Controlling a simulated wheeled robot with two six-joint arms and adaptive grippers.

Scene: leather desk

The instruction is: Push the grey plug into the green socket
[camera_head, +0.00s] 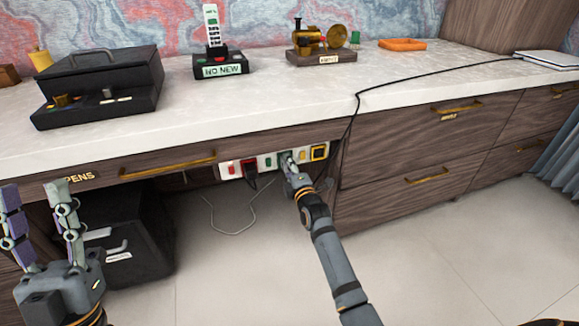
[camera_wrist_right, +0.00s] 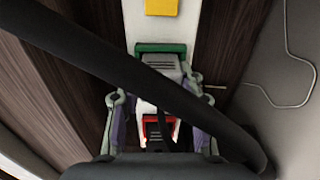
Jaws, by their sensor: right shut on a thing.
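The green socket (camera_wrist_right: 160,47) is in the strip under the desk edge. The grey plug (camera_wrist_right: 168,64) is at the socket, with the green rim showing along its top side in the right wrist view. I cannot tell how deep it sits. My right gripper (camera_head: 287,160) reaches up to the strip in the head view and is shut on the grey plug; its fingers also show in the right wrist view (camera_wrist_right: 157,100). A thick dark cable crosses in front and hides part of the plug. My left gripper (camera_head: 32,188) is open and empty at the left.
A red socket (camera_wrist_right: 149,127) with a black plug is beside the green one. A yellow socket (camera_head: 319,152) is on the other side. A black cable (camera_head: 420,73) runs across the desktop and down its front. A black cabinet (camera_head: 150,245) stands below at left.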

